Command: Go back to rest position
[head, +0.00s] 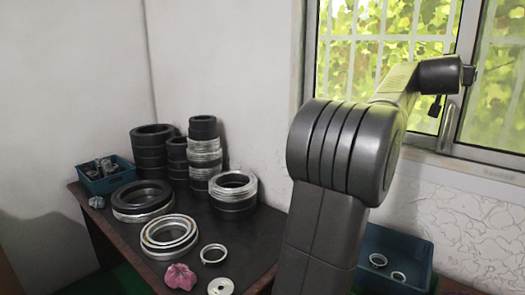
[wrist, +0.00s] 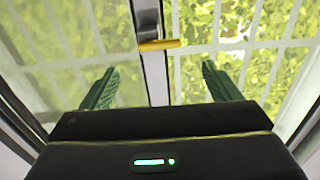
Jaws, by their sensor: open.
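My gripper (wrist: 160,82) shows in the wrist view with its two green fingers spread wide apart and nothing between them. It points at the window (wrist: 245,45), with a yellow-tipped handle or latch on the frame beyond the fingers. In the head view my arm is raised in front of the window, and the gripper's fingers cannot be made out there. Bearing rings (head: 169,236) lie and stand in stacks on the dark table (head: 240,238), well below and left of my raised arm.
A blue-green bin (head: 108,182) with small parts stands at the table's far left corner. A pink crumpled cloth (head: 180,276) lies near the front edge. A blue crate (head: 408,247) with a few rings is at right, partly behind my arm. The wall and window are close behind.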

